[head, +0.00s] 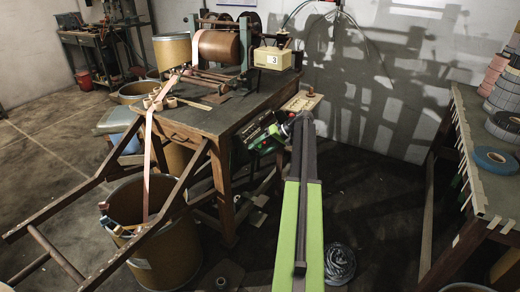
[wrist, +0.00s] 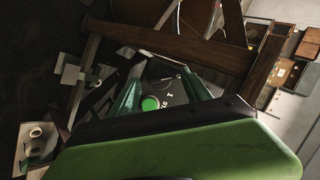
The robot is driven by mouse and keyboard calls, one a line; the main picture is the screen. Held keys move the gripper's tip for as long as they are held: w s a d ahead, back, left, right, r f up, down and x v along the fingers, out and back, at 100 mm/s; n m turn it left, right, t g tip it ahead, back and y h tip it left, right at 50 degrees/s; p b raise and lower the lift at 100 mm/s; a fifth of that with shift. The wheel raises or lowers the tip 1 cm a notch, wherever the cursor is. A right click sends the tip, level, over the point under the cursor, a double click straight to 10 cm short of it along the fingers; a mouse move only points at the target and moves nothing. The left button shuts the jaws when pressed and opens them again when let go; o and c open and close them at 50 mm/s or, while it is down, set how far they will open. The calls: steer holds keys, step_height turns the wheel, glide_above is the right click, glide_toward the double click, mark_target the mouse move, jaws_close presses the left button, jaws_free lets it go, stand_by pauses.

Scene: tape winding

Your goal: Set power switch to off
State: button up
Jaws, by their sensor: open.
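A dark control panel (wrist: 172,93) shows between my gripper's fingers in the wrist view. It carries a round green button (wrist: 150,103) and white marks that read like 0, 1 and the start of a word. I cannot make out the power switch's lever or its setting. My gripper (wrist: 163,74) is open, with one green finger on each side of the panel and nothing held. In the head view my gripper (head: 267,133) is at the right side of the wooden workbench (head: 215,118), below its top. Whether the fingers touch the panel cannot be told.
A winding machine with a brown roll (head: 218,46) and a cream box marked 3 (head: 272,58) stand on the bench. A small board (head: 301,102) juts from its right edge. A drum (head: 165,250) stands front left.

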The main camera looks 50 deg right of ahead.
steer(key=shift+s+d+r+p, duration=0.2)
steer(key=shift+r+p, duration=0.2)
steer(key=p+v, duration=1)
steer(key=v, duration=0.6)
steer(key=shift+d+p, duration=0.15)
steer(key=shift+p, duration=0.2)
steer(key=shift+s, duration=0.1)
